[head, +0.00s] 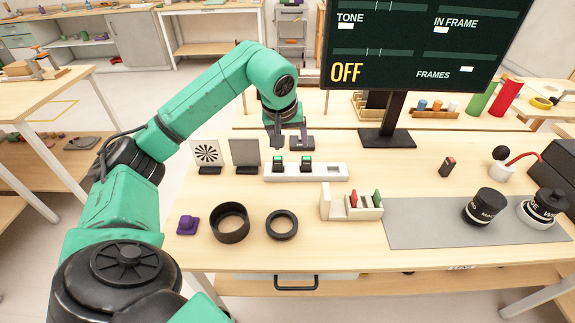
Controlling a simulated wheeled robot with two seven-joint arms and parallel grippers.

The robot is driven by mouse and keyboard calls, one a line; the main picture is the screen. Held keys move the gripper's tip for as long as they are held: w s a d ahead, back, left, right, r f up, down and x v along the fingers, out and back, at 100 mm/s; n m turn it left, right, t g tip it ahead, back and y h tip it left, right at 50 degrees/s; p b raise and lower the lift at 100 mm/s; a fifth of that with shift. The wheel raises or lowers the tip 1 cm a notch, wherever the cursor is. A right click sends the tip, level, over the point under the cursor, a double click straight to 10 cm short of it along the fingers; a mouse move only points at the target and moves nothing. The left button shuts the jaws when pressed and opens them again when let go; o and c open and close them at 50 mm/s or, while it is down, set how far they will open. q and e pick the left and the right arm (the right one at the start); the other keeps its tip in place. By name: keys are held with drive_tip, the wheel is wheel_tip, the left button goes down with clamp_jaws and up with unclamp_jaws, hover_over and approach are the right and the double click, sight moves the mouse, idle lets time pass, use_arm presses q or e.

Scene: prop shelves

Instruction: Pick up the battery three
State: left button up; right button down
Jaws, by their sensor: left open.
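A similar black block with a red top (447,167) stands alone on the table at the right. No numbers are readable, so I cannot tell which is battery three. My left gripper (287,138) is open above and just behind the tray's left part, pointing down with nothing visible between its fingers. My right gripper is out of view.
Black rings (230,222), a cream rack (350,211) and a grey mat (430,228) lie in front. A monitor (415,45) stands behind.

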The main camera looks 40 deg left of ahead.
use_arm(q)
drive_tip(key=y, duration=0.2)
approach(277, 160)
drive_tip(key=shift+g+h, duration=0.3)
drive_tip(key=x, duration=0.3)
drive_tip(key=p+x, duration=0.1)
drive_tip(key=x, duration=0.3)
drive_tip(key=p+x, duration=0.1)
drive_tip(key=x, duration=0.2)
drive_tip(key=shift+w+a+f, duration=0.2)
drive_tip(key=shift+w+a, duration=0.15)
drive_tip(key=shift+w, duration=0.1)
drive_tip(key=shift+w+a+f, duration=0.1)
drive_tip(key=shift+w+f, duration=0.05)
drive_tip(key=shift+f, duration=0.15)
clamp_jaws()
